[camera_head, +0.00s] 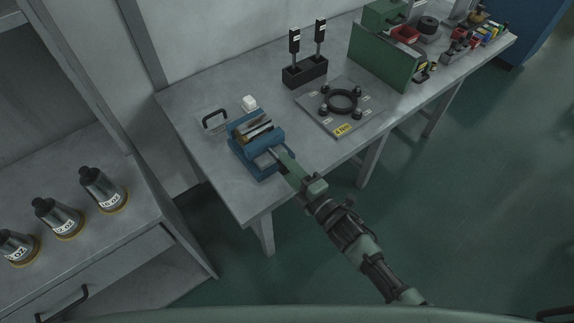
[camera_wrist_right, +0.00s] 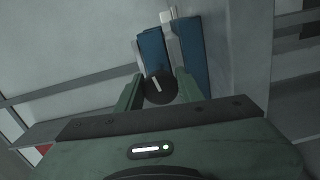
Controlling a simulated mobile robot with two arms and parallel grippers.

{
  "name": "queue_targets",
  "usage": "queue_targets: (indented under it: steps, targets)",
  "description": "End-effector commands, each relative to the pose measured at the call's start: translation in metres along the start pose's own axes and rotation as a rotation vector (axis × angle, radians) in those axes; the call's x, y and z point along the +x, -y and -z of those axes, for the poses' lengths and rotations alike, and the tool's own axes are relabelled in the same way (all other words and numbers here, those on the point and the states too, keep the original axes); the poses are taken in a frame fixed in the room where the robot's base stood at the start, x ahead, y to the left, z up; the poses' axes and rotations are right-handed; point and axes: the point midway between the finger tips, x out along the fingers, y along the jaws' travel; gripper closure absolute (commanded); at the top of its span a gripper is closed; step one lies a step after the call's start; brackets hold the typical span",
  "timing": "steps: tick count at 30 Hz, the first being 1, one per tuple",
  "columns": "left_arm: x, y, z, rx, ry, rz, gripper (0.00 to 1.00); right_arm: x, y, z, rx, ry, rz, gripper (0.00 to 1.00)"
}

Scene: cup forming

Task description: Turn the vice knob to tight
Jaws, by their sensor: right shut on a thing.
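A blue vice (camera_head: 262,163) stands near the front left corner of the grey workbench. A brass-coloured and grey piece (camera_head: 252,132) sits at its jaws. My right gripper (camera_head: 283,160) reaches the vice's front end from the lower right. In the right wrist view a round black knob (camera_wrist_right: 160,87) with a white line lies between the two green fingers of my right gripper (camera_wrist_right: 160,92), which is shut on it. The white line is tilted a little from upright in that view. The blue vice body (camera_wrist_right: 190,55) shows behind the knob. My left gripper is not in view.
A plate with a black ring (camera_head: 342,101) and a black block with two upright tools (camera_head: 305,72) stand right of the vice. A white block (camera_head: 249,103) and a handle (camera_head: 215,119) lie behind it. Labelled cylinders (camera_head: 102,190) stand on the left cabinet.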

Motion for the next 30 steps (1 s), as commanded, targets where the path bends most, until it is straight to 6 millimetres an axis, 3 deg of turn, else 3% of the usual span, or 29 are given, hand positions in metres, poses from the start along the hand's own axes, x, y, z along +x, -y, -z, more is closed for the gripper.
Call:
queue_targets:
  steps: [30]
  targets:
    - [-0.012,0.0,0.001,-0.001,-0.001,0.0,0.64,-0.001,0.004,0.001,0.964,0.001,0.003,1.0]
